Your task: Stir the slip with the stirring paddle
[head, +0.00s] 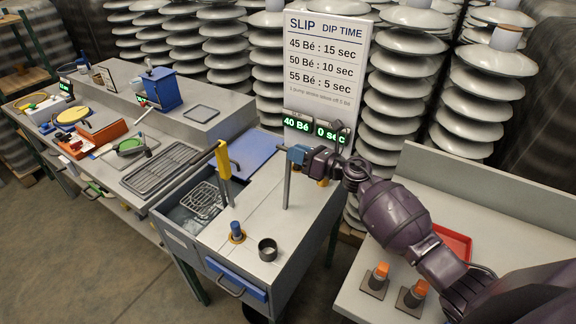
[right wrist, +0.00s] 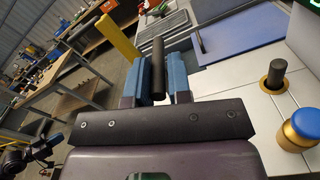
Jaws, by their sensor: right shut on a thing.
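My right gripper (head: 297,153), with blue fingers, is shut on a dark rod, which I take for the stirring paddle (head: 287,185). In the head view the rod hangs about upright over the grey bench top, its lower end near or at that surface. In the right wrist view its dark round handle (right wrist: 158,68) stands between the blue fingers (right wrist: 160,78). The slip itself I cannot make out; the open well (head: 185,212) in the bench holds a wire basket (head: 203,200).
A yellow post (head: 222,160) with a dark bar stands left of the rod. A blue-topped peg (head: 236,231) and a dark ring (head: 267,250) sit at the front. A sign (head: 326,65) and green displays (head: 312,130) stand behind, before insulator stacks. A red tray (head: 453,243) lies right.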

